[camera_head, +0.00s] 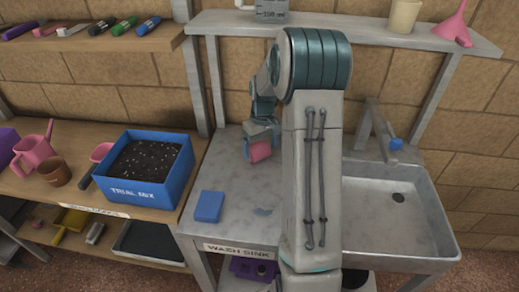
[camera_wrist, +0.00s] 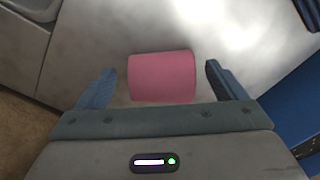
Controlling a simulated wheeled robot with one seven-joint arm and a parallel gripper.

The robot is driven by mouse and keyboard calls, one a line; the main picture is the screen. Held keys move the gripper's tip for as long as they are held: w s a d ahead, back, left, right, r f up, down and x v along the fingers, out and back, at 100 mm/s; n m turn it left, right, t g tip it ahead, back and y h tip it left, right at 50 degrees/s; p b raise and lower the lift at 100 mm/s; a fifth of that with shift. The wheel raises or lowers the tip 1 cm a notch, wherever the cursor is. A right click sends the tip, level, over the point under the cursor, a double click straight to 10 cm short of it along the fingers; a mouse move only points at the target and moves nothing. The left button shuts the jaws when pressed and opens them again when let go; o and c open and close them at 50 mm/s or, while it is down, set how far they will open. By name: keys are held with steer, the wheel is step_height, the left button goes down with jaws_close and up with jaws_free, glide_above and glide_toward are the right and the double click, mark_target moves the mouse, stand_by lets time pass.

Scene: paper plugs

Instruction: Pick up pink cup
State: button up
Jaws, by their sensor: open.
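The pink cup (camera_head: 260,151) is on the grey wash sink counter (camera_head: 238,183), left of the basin. In the wrist view the pink cup (camera_wrist: 162,77) lies between the two blue fingers of my gripper (camera_wrist: 160,85). A gap shows between the cup and each finger, wider on the left. My gripper (camera_head: 261,137) is open and reaches down over the cup in the head view, hiding its upper part.
A blue block (camera_head: 209,206) lies on the counter at front left. The blue "TRIAL MIX" box (camera_head: 147,193) stands on the wooden bench to the left. The sink basin (camera_head: 400,210) and tap (camera_head: 378,132) are to the right. A shelf (camera_head: 340,27) runs above.

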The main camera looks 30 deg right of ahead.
steer(key=shift+f, duration=0.95)
steer(key=c, duration=1.1)
steer(key=shift+r, duration=0.1)
steer(key=shift+c, duration=0.2)
